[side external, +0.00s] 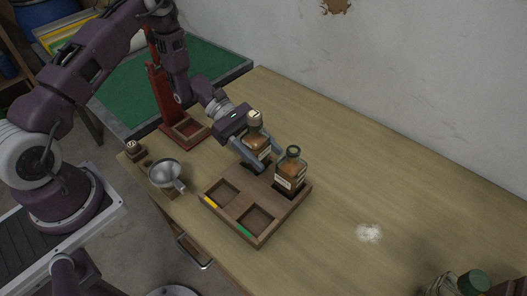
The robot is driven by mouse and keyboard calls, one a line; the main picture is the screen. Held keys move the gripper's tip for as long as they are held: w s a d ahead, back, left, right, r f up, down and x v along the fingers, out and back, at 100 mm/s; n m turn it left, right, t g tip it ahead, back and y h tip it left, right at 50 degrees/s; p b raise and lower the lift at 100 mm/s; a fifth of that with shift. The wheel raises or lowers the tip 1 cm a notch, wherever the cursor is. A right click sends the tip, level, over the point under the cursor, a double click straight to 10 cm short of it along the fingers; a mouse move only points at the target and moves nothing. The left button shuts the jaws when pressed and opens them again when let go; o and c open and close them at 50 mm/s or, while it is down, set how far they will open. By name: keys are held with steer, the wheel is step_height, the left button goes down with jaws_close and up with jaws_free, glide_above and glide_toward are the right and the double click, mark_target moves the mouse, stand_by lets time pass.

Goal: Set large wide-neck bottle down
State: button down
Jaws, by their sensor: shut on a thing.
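A brown glass bottle with a cream stopper (255,119) and a pale label is between the fingers of my gripper (268,158). My gripper is shut on this bottle, coming in from the upper left. The bottle stands upright at the back left compartment of a wooden tray (231,207); its base is hidden, so I cannot tell whether it touches the floor. A second brown bottle (291,172) with a dark, wide neck and a pale label stands in the back right compartment, close beside my fingertips. The two front compartments are empty, with yellow and green marks at their edges.
A metal funnel (165,174) and a small dark jar (135,151) stand left of the tray. A red stand (159,92) rises behind them. A white powder patch (369,233) lies on otherwise clear tabletop.

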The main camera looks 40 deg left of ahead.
steer(key=shift+f, duration=0.1)
steer(key=shift+f, duration=0.5)
steer(key=c, duration=0.5)
jaws_free()
steer(key=shift+a+r, duration=0.85)
steer(key=shift+r, duration=0.4)
steer(key=shift+a+r, duration=0.85)
steer(key=shift+r, duration=0.35)
steer(key=shift+a+r, duration=0.85)
steer(key=shift+r, duration=0.4)
